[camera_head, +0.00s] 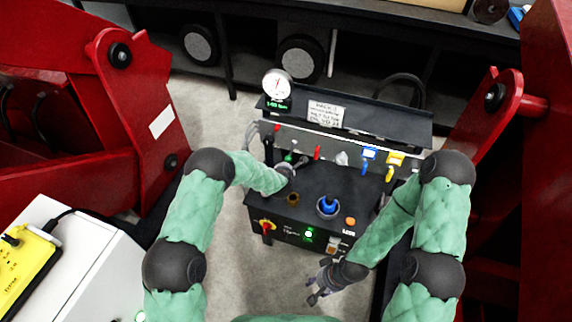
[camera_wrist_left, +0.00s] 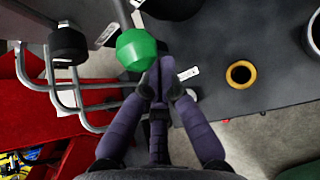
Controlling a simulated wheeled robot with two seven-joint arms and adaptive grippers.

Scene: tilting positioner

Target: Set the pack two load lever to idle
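The control panel (camera_head: 318,185) stands in the middle of the head view. It has a row of levers: a black-knobbed lever (camera_wrist_left: 68,43), a green-knobbed lever (camera_wrist_left: 137,50), a red lever (camera_head: 317,152), a blue one (camera_head: 364,167) and a yellow one (camera_head: 390,173). I cannot read which is the pack two load lever. My left gripper (camera_wrist_left: 162,86) is by the green knob, its fingers drawn together below and right of it, not around it. Contact is unclear. My right gripper (camera_head: 316,283) hangs in front of the panel, empty, fingers apart.
A gauge (camera_head: 277,84) and a written card (camera_head: 324,113) top the panel. A blue knob (camera_head: 328,206) and a brass ring (camera_wrist_left: 241,74) are on its deck. A metal rail (camera_wrist_left: 62,88) runs beside the levers. Red machine frames (camera_head: 85,140) flank both sides.

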